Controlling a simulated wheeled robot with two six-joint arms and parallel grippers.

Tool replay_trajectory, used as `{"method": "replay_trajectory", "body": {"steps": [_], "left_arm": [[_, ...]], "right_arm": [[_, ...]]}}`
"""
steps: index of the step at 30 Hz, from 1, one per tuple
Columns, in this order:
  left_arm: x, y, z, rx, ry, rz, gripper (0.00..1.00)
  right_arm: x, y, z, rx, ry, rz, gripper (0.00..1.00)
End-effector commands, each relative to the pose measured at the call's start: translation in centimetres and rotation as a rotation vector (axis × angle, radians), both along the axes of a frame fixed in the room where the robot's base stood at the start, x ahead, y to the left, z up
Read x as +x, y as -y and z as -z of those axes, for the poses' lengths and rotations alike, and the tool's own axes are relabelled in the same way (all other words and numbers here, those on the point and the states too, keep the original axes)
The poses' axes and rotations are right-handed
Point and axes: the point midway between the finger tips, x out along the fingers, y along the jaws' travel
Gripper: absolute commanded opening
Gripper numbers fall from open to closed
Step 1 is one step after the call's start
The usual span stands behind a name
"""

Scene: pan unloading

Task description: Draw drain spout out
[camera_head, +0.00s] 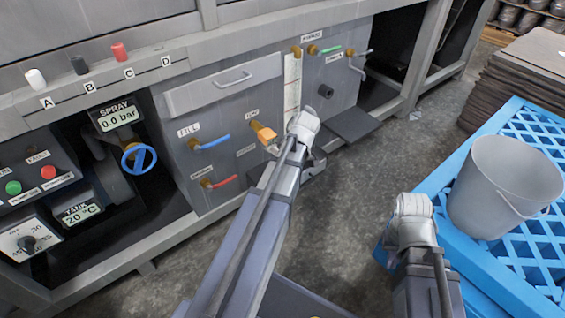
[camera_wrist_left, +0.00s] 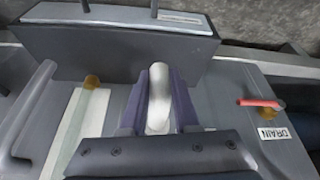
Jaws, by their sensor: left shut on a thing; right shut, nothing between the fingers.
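The drain spout (camera_wrist_left: 159,97) is a pale, rounded, curved piece in the left wrist view. My left gripper (camera_wrist_left: 158,110) is shut on it, with one dark finger on each side. In the head view my left arm reaches to the lower front of the machine, and its wrist hides the spout and fingertips. The red drain handle (camera_head: 222,182) is on the panel left of that arm; it also shows beside its DRAIN label in the left wrist view (camera_wrist_left: 262,103). My right gripper (camera_head: 388,248) is shut and empty beside the blue pallet, mostly behind its wrist.
A grey bucket (camera_head: 503,185) stands on the blue pallet (camera_head: 535,135) at the right. A blue-handled valve (camera_head: 213,142) and an orange tap (camera_head: 264,134) sit on the panel near my left arm. A dark ledge (camera_head: 353,123) juts out low beside it. Floor between machine and pallet is clear.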

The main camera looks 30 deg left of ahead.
Motion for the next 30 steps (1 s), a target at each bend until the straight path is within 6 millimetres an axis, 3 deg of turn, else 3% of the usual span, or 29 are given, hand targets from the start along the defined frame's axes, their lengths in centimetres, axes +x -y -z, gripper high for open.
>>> {"method": "replay_trajectory", "body": {"steps": [30], "left_arm": [[-0.49,1.15,0.14,-0.001,0.000,0.000,0.00]], "right_arm": [[0.00,0.00,0.14,0.000,0.000,0.000,0.00]]}}
